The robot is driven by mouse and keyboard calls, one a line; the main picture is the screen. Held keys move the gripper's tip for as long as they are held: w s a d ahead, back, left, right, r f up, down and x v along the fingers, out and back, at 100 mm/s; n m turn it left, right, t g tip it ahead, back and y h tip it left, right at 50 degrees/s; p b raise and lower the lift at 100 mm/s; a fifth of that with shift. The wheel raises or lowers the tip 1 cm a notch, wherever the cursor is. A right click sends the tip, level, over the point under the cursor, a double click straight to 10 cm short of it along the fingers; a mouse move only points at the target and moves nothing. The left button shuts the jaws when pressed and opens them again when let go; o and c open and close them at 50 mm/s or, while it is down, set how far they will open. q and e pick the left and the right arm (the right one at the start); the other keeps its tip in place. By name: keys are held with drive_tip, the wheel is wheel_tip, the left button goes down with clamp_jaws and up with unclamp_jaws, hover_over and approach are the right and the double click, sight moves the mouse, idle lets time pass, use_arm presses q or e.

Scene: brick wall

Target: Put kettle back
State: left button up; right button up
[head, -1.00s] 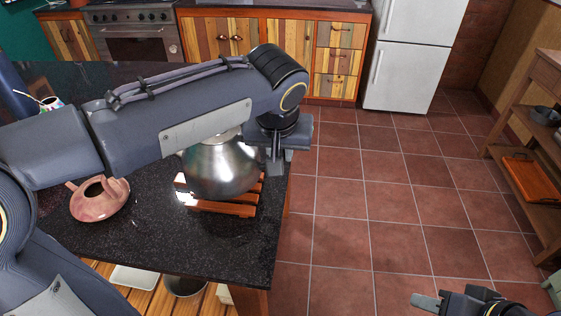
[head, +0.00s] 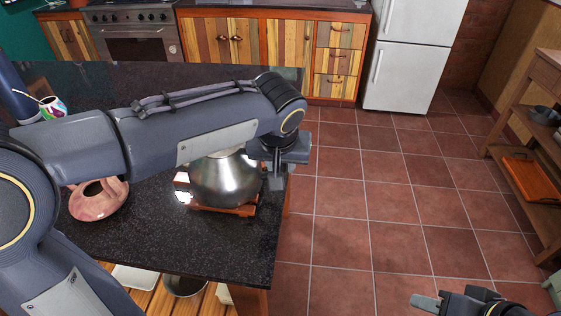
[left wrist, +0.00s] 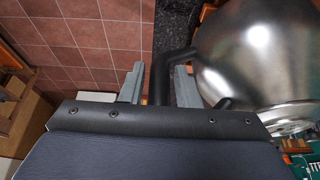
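A shiny metal kettle (head: 226,184) sits upright on a slatted wooden trivet (head: 222,211) on the dark countertop (head: 180,236). My left arm hides its top. My left gripper (head: 277,166) is at the kettle's right side. In the left wrist view the kettle's body (left wrist: 265,60) fills the right side, and its black handle (left wrist: 161,70) lies between the two fingers of my left gripper (left wrist: 160,85). Narrow gaps show between handle and fingers, so the gripper looks open around it. My right gripper (head: 438,302) is partly visible at the bottom right, away from the counter; its opening is unclear.
A colourful cup (head: 53,107) is at the far left. A stove (head: 140,45), cabinets and a white fridge (head: 412,50) line the back. A wooden shelf (head: 530,160) stands right. The tiled floor between is clear.

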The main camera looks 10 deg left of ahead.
use_arm(q)
drive_tip(key=shift+o, duration=0.9)
drive_tip(key=p+v, duration=0.1)
drive_tip(key=v, duration=1.1)
drive_tip(key=s+a+f+h, duration=0.3)
drive_tip(key=s+a+f, duration=0.4)
drive_tip(key=a, duration=0.3)
drive_tip(key=shift+n+t+h, duration=0.4)
drive_tip(key=shift+t+h, duration=0.2)
drive_tip(key=s+f, duration=0.3)
drive_tip(key=s+a+f, duration=0.1)
drive_tip(key=s+f, duration=0.2)
drive_tip(key=s, duration=0.1)
drive_tip(key=s+f, duration=0.3)
drive_tip(key=shift+s+a, duration=0.25)
drive_tip(key=shift+a, duration=0.1)
